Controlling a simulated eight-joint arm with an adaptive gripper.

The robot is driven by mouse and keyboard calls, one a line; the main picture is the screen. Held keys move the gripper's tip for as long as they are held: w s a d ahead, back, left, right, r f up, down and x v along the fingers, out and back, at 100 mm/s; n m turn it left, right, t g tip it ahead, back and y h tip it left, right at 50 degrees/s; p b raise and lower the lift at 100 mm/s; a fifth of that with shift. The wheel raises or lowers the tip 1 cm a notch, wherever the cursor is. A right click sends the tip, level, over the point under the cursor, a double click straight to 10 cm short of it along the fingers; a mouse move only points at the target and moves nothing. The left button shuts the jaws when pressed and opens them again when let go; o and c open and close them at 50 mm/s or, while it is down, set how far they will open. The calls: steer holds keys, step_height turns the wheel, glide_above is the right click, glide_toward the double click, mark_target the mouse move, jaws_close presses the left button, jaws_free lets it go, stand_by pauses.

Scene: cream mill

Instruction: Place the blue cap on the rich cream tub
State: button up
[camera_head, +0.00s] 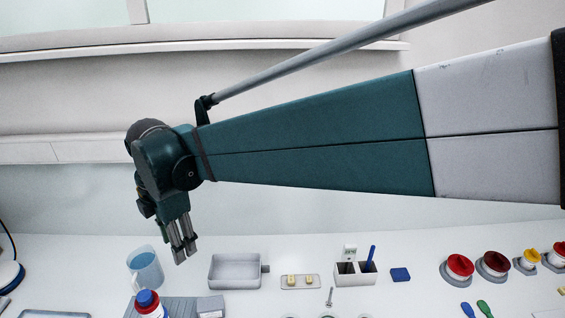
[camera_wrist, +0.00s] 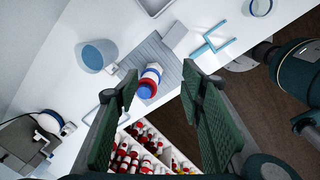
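Whether this top is the task's blue cap, and whether the container is the rich cream tub, I cannot tell; no label is readable. My gripper (camera_head: 182,250) hangs above the table, up and right of this container in the head view. Its fingers (camera_wrist: 160,70) are wide apart with nothing between them.
A jug of bluish liquid (camera_head: 145,268) stands beside the grey mat (camera_head: 178,306). Several red-topped bottles (camera_wrist: 130,158) fill a rack.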

steer(key=d+r+m+t, duration=0.3)
steer(key=d+m, duration=1)
steer(key=d, duration=1.3)
steer(key=s+d+f+m+t, duration=0.1)
steer(key=s+d+f+m, duration=0.1)
steer(key=s+d+m, duration=0.2)
steer(key=s+d+f+m+t, duration=0.2)
steer(key=s+d+m, duration=0.2)
steer(key=d+m, duration=0.6)
steer(key=d, duration=0.7)
steer(key=shift+s+f+m+h, duration=0.3)
steer(key=shift+m+h, duration=0.1)
